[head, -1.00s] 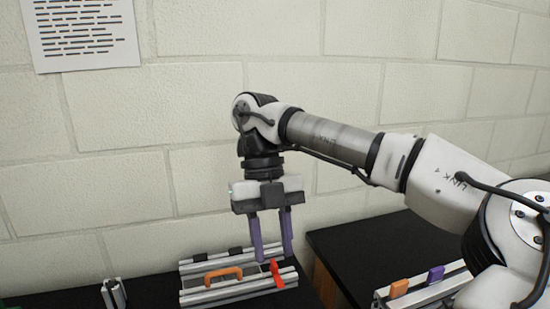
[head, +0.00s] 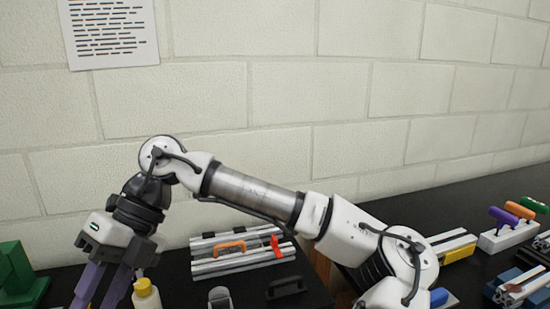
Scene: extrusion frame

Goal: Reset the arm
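My gripper (head: 103,288) is at the lower left of the head view, tilted, with its two purple fingers apart and nothing seen between them. The fingertips are at or past the bottom edge of the picture. My arm reaches across from the lower right. The extrusion frame (head: 215,268) lies on the black bench to the right of my gripper and apart from it. It carries an orange handle (head: 227,247) and a red piece (head: 275,244).
A bottle with a yellow cap (head: 143,287) stands close right of my gripper. A green object (head: 18,272) is at far left. A black handle (head: 286,288) lies in front of the frame. A white holder (head: 508,236) with coloured handles is at right.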

